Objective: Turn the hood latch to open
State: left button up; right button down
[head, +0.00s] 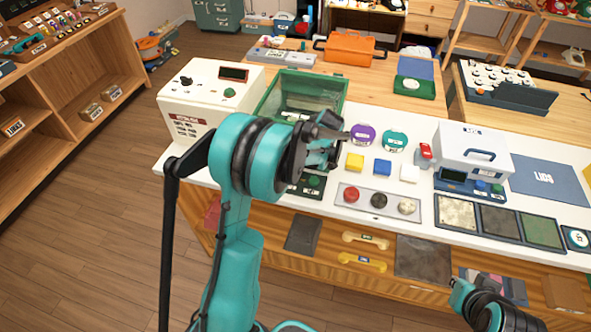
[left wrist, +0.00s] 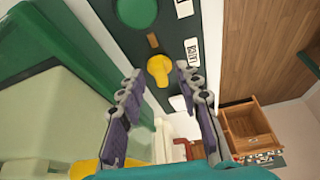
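The hood (head: 300,97) is a clear box with a green frame on the white counter. Its green frame (left wrist: 65,55) and pale panel fill the left of the left wrist view. A yellow latch knob (left wrist: 159,69) sits on a dark panel (left wrist: 165,30) beside a large green button (left wrist: 137,11). My left gripper (head: 338,143) is at the hood's front right corner. In the left wrist view its open fingers (left wrist: 158,73) appear on either side of the knob, with gaps visible; contact cannot be told. The arm hides the latch in the head view.
A white machine (head: 208,92) stands left of the hood. Purple (head: 362,135) and green (head: 394,141) round items, coloured blocks and a button plate (head: 377,203) lie to the right. A white case (head: 474,150) stands farther right. An open drawer (left wrist: 250,130) shows in the left wrist view.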

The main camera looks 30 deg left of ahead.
pick_arm(q)
jog(key=shift+d+r, duration=0.1)
jog(key=shift+r, duration=0.05)
jog(key=d, duration=0.4)
jog(key=w+d, duration=0.1)
jog(key=d, duration=0.7)
jog(key=shift+w+d+r, duration=0.15)
jog(key=shift+w+r, duration=0.1)
jog(key=shift+r, duration=0.15)
jog(key=o, duration=0.5)
jog(key=s+a+r+m+h+p, duration=0.2)
jog(key=a+r+m+h+p, duration=0.2)
jog(key=a+r+m+p, duration=0.85)
jog(key=f+m+b, duration=0.1)
jog(key=f+b, duration=0.1)
jog(key=f, duration=0.2)
jog(key=f+m+b, duration=0.2)
jog(key=f+b, duration=0.1)
jog(key=f, duration=0.2)
jog(key=a+f+m+b, duration=0.1)
jog(key=f+m+b, duration=0.1)
jog(key=f+b, duration=0.1)
jog(key=shift+w+f+m+t, duration=0.2)
jog(key=shift+f+m+t, duration=0.1)
jog(key=shift+f, duration=0.55)
